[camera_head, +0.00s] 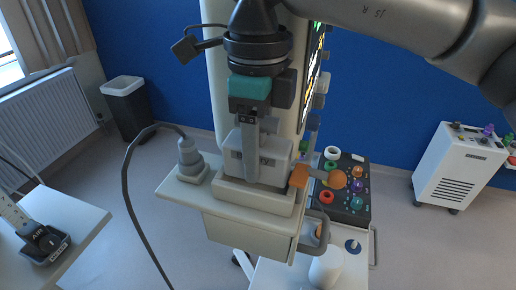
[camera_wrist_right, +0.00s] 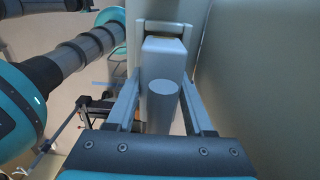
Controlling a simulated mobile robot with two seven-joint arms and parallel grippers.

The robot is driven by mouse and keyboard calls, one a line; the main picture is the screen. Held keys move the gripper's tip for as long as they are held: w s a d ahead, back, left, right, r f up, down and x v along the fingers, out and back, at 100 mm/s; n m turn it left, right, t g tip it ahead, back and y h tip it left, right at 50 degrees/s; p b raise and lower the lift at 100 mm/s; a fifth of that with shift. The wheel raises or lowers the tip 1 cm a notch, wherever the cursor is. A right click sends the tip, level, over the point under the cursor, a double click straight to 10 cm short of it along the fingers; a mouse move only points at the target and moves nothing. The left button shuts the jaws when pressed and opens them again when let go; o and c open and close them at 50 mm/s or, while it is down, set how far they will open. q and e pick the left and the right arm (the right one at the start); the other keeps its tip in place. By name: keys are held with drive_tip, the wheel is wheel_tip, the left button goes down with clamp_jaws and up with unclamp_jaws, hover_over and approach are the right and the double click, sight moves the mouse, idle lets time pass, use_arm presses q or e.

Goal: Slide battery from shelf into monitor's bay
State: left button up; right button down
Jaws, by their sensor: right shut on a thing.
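My right gripper (camera_head: 257,165) reaches down from the top in the head view, its fingers pointing down. In the right wrist view its two fingers (camera_wrist_right: 161,88) flank the battery (camera_wrist_right: 163,62), a pale upright block, and are shut on it. In the head view a pale boxy body (camera_head: 279,158) shows around the fingers, low on the beige shelf (camera_head: 228,199). I cannot tell how far the battery is into a bay. The monitor (camera_head: 309,75) stands just behind, its coloured screen seen nearly edge-on. My left gripper is not in view.
A grey plug (camera_head: 189,157) with a dark cable stands at the shelf's left end. An orange handle (camera_head: 300,176) sits close on the right. Beyond are a dark panel of coloured knobs (camera_head: 346,193) and a white wheeled unit (camera_head: 461,165). A bin (camera_head: 126,105) stands back left.

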drive_tip(key=shift+f+b, duration=0.75)
drive_tip(key=shift+b, duration=0.05)
drive_tip(key=shift+r, duration=0.1)
drive_tip(key=shift+r+p, duration=0.4)
drive_tip(key=shift+r, duration=0.35)
drive_tip(key=shift+c, duration=1)
unclamp_jaws()
drive_tip(key=shift+f, duration=0.1)
